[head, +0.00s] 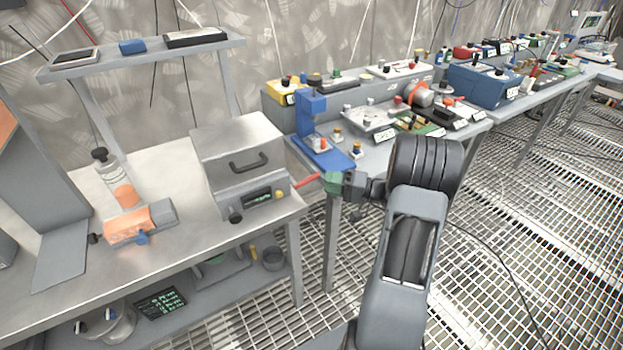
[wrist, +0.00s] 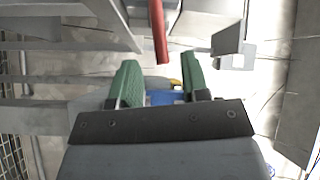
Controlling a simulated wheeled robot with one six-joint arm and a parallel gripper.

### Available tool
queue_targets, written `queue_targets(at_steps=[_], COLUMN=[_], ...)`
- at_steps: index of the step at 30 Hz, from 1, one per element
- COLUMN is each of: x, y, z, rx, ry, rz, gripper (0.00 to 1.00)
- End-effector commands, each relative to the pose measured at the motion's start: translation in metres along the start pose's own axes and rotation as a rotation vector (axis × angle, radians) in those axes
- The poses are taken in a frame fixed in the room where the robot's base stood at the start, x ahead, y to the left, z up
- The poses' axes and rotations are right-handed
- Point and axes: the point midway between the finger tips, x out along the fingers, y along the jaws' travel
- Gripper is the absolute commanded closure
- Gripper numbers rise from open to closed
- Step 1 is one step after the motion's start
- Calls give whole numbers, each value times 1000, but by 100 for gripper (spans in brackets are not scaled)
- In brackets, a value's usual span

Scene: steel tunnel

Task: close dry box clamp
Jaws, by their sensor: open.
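The dry box (head: 225,150) is a grey metal box with a dark handle on its lid and a small lit display on its front. It stands at the right end of the near bench. A red clamp lever (head: 308,182) sticks out from its right side; it also shows in the wrist view (wrist: 159,32), pointing down toward the fingers. My gripper (head: 333,183) is beside the lever's free end. In the wrist view the green fingers (wrist: 161,78) are apart, with the lever's tip just beyond them, roughly centred. I cannot tell whether they touch it.
An orange and grey device (head: 130,225) and a clear bottle (head: 117,182) stand on the near bench (head: 200,238). A blue stand (head: 312,125) is on the second bench, just behind my gripper. Grated floor (head: 500,240) lies open to the right.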

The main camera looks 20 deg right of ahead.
Motion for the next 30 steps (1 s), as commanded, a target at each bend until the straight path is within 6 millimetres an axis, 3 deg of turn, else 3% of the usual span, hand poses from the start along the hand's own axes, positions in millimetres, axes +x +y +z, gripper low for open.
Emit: queue_targets(at_steps=[6, 12, 25, 30], x=[36, 55, 62, 62], y=[-1, 0, 0, 0], z=[1, 1, 1, 1], rx=[1, 0, 1, 1], ry=[-4, -3, -2, -2], rz=[-1, 0, 1, 1], gripper=[58, 58, 58, 72])
